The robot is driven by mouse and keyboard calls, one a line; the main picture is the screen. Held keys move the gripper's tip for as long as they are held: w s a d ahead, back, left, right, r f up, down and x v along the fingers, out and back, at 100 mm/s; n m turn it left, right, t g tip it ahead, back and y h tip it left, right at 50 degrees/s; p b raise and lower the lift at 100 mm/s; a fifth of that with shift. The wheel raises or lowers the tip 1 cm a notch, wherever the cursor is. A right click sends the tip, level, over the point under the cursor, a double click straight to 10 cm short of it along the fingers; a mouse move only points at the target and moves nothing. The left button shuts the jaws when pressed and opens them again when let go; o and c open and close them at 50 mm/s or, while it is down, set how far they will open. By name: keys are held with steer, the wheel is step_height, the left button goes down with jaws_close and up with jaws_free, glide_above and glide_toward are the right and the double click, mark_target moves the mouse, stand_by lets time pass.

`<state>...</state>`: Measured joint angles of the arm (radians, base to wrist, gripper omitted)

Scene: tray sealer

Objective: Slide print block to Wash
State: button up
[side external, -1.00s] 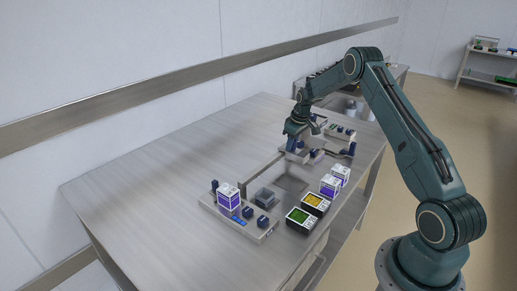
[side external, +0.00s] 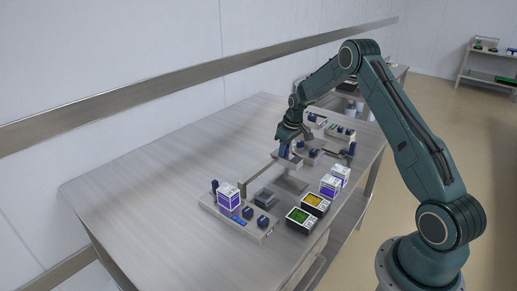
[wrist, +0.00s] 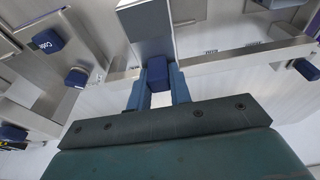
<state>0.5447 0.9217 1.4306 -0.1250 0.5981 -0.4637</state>
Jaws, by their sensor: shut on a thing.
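The print block appears as a grey block (wrist: 146,22) with a blue grip (wrist: 157,70) at its near end in the wrist view. It sits at a long metal rail (wrist: 225,61). My gripper (wrist: 158,88) has one finger on each side of the blue grip and is shut on it. In the side view my gripper (side external: 286,152) points down at the rail, and the pale block (side external: 291,165) shows under it. Small markings on the rail are too small to read, so I cannot tell which is Wash.
A blue block marked "Code" (wrist: 47,41) and other blue blocks (wrist: 77,78) lie left in the wrist view. The table's left part (side external: 140,190) is clear.

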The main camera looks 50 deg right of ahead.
steer(key=shift+s+a+f, duration=0.15)
steer(key=shift+a+f, duration=0.05)
steer(key=shift+a, duration=2.75)
steer(key=shift+s+a+f, duration=0.1)
steer(key=shift+a+f, duration=0.05)
steer(key=shift+a, duration=2.8)
steer(key=shift+s+a+f, duration=0.15)
steer(key=shift+a+f, duration=0.05)
steer(key=shift+a, duration=2.75)
steer(key=o, duration=0.8)
steer(key=shift+a, duration=0.2)
steer(key=shift+r, duration=0.1)
steer(key=w+v, duration=0.1)
steer(key=v, duration=0.6)
steer(key=shift+w+d+r, duration=0.2)
steer(key=shift+w+d, duration=0.05)
steer(key=shift+w, duration=0.2)
